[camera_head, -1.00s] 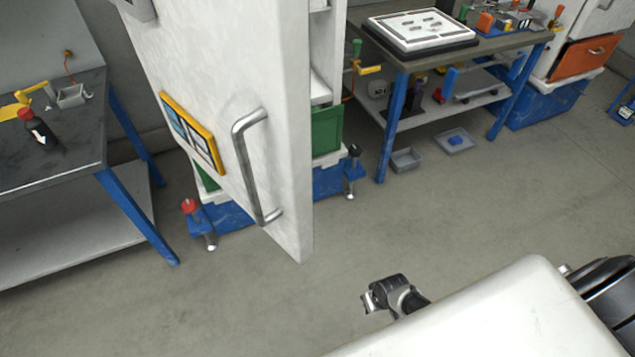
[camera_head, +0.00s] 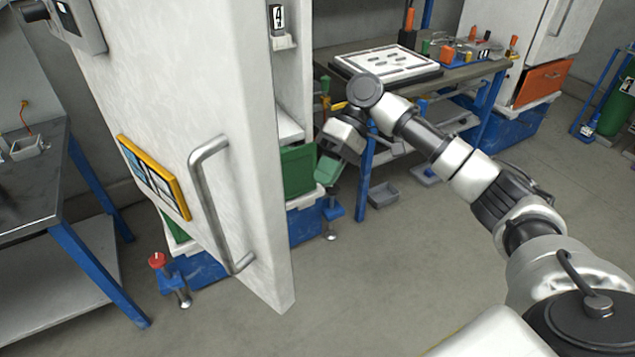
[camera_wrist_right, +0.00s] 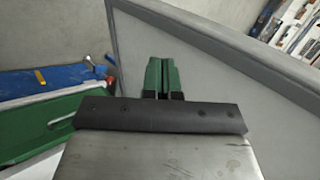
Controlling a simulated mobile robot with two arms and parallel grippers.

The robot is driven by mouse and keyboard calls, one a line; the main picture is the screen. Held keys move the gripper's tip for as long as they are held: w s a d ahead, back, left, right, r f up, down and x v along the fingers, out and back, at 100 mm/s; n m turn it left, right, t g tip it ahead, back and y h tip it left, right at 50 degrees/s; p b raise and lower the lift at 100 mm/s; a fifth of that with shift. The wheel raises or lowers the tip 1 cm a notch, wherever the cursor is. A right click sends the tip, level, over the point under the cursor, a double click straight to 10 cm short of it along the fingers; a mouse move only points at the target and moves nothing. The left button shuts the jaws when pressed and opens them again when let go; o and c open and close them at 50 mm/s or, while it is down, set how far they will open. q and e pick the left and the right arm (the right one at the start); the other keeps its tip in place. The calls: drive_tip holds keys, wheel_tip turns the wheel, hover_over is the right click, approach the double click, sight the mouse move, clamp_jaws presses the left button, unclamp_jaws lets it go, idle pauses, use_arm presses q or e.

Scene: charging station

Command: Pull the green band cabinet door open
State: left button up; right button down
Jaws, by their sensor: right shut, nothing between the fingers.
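The white cabinet door (camera_head: 190,110) stands ajar in the head view, with a bar handle (camera_head: 208,205) and a yellow-framed panel on its face. The cabinet's open side shows right of the door edge, with a green panel (camera_head: 298,172) low inside. My right gripper (camera_head: 327,172), with green fingertips, is at this opening, beside the green panel and right of the door, away from the handle. In the right wrist view its fingertips (camera_wrist_right: 161,76) are together with nothing between them. A large grey panel is close on the right there; contact cannot be told. My left gripper is out of view.
A workbench (camera_head: 455,85) with a white tray stands right of the cabinet, behind my right arm. Another bench (camera_head: 40,190) is on the left. Blue feet stick out at the cabinet base. The floor (camera_head: 400,270) before the door is clear.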

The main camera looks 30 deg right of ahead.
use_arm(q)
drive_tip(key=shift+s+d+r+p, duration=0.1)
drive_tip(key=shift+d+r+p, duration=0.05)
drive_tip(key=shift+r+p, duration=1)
use_arm(e)
drive_tip(key=s+a+f, duration=0.3)
drive_tip(key=a+f, duration=0.2)
drive_tip(key=a, duration=0.4)
drive_tip(key=shift+s+f, duration=0.15)
drive_tip(key=shift+s, duration=0.2)
